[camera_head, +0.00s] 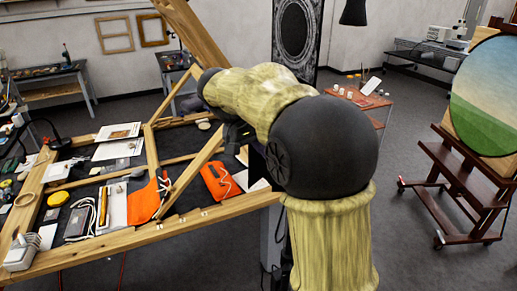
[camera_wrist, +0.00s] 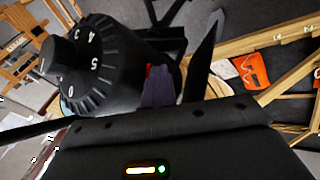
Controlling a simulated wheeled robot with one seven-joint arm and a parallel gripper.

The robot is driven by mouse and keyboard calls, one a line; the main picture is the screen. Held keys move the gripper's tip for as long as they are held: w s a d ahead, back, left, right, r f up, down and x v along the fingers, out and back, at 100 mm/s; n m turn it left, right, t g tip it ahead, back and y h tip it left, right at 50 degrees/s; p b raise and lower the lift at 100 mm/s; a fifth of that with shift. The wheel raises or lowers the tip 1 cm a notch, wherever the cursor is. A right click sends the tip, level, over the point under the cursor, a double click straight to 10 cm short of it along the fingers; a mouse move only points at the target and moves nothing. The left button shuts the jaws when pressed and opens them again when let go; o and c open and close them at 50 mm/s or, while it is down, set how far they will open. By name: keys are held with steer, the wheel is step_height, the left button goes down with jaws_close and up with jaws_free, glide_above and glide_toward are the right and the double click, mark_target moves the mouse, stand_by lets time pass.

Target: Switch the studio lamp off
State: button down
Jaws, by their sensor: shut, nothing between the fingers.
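A black ribbed dial (camera_wrist: 75,65) with white numerals is large at the upper left of the wrist view, on a round black housing. It seems to be the studio lamp's control, but most of the lamp is out of view. Which numeral is set cannot be told.
A wooden-framed worktable (camera_head: 150,240) bears an orange pouch (camera_head: 145,203), papers and tools; timber beams rise above it. An easel with a round landscape painting (camera_head: 487,98) stands right. Grey floor is clear between my arm and the easel.

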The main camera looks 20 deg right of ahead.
steer(key=shift+r, duration=0.15)
steer(key=shift+d+r+p, duration=0.1)
steer(key=shift+r+p, duration=0.6)
steer(key=w+a+f+v, duration=0.1)
steer(key=a+v, duration=0.1)
steer(key=v, duration=1)
steer(key=shift+w+a+b, duration=0.15)
steer(key=shift+w+b, duration=0.2)
steer(key=shift+b, duration=0.1)
steer(key=shift+w, duration=0.2)
